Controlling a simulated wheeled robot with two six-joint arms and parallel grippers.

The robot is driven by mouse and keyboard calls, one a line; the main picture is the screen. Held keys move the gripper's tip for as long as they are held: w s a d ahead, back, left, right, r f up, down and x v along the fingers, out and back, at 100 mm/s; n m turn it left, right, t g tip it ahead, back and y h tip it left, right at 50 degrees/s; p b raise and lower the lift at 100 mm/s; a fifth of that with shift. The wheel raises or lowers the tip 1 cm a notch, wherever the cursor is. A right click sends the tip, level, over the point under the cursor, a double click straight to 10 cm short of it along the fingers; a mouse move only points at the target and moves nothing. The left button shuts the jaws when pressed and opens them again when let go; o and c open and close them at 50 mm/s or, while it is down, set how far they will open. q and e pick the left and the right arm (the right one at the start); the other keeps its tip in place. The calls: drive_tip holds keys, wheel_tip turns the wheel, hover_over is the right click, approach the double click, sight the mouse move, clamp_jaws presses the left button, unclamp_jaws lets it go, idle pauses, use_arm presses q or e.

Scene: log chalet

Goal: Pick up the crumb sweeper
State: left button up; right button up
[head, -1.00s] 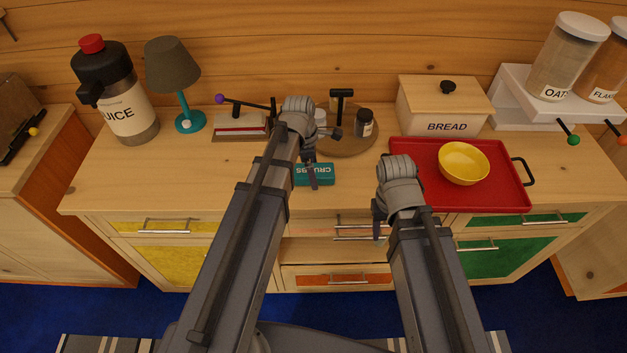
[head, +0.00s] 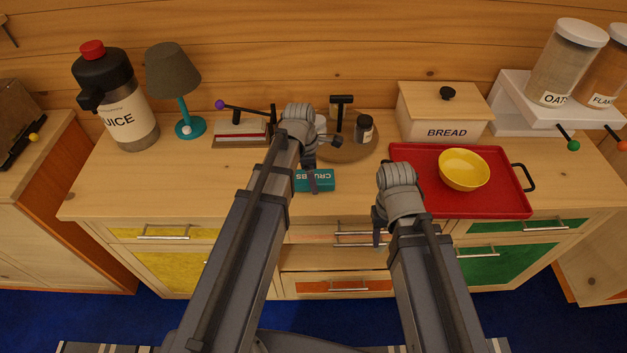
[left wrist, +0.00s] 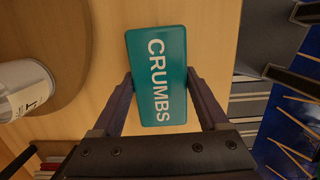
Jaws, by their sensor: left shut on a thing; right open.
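The crumb sweeper is a teal block marked CRUMBS. In the head view the crumb sweeper (head: 323,181) is at the front middle of the wooden counter, partly hidden by my left arm. In the left wrist view the crumb sweeper (left wrist: 157,75) lies between the two dark fingers of my left gripper (left wrist: 160,92), which are shut on its sides. Whether it is clear of the counter I cannot tell. My right gripper (head: 378,228) is open and empty in front of the counter edge, left of the red tray, its fingers mostly hidden by the wrist.
The red tray (head: 410,165) with a yellow bowl (head: 464,169) stands right of the sweeper. A lamp (head: 175,75) and juice jug (head: 122,112) stand left.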

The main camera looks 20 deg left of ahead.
use_arm(q)
drive_tip(key=shift+r, duration=0.1)
drive_tip(key=shift+c, duration=0.3)
wheel_tip(320, 180, up, 10)
drive_tip(key=p, duration=1)
drive_tip(key=o, duration=0.9)
drive_tip(key=c, duration=0.6)
drive_tip(key=shift+a, duration=0.1)
